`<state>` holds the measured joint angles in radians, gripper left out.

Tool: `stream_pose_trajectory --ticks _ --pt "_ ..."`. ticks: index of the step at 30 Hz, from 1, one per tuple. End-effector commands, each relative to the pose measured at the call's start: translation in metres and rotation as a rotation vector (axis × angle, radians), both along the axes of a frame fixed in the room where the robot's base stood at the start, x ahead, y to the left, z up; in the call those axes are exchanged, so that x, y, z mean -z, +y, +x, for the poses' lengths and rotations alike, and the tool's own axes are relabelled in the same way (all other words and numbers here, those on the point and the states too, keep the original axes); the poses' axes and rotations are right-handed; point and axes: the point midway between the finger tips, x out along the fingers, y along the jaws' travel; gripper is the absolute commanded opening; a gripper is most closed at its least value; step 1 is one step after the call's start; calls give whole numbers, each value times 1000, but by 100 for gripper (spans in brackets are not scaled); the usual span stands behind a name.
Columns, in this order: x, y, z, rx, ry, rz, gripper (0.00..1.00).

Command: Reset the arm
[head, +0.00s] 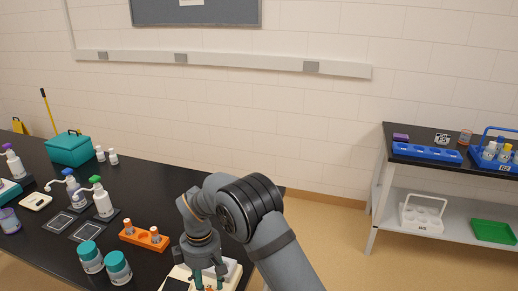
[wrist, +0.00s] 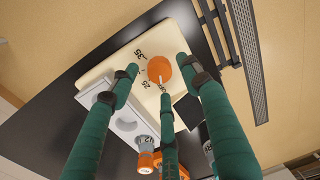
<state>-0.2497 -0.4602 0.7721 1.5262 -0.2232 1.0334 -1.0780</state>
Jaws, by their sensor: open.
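My gripper (head: 208,284) is low over the right part of the black table in the head view, its fingers partly cut off by the bottom edge. In the wrist view my gripper (wrist: 160,78) has its green fingers spread apart with nothing held between them. Below them is a cream board (wrist: 100,72) with the markings 35 and 25. A round orange piece (wrist: 160,68) with a pale pointer sits on the board, between the fingertips in the picture. I cannot tell whether any finger touches it.
An orange rack (head: 145,238) with small vials stands left of my gripper. Two teal-capped jars (head: 118,267) stand near the front. Spray bottles (head: 102,203) and a teal box (head: 69,148) are farther left. A shelf unit (head: 376,205) stands right, across open floor.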

Motion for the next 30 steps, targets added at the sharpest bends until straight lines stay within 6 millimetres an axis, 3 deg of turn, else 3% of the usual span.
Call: stream_pose_trajectory --ticks 6,19,23,30 --pt "15 0 -1 2 1 0 47" --pt "12 0 0 13 -1 1 47" --pt "1 1 1 3 -2 2 47" --pt "-45 1 4 1 -6 5 47"
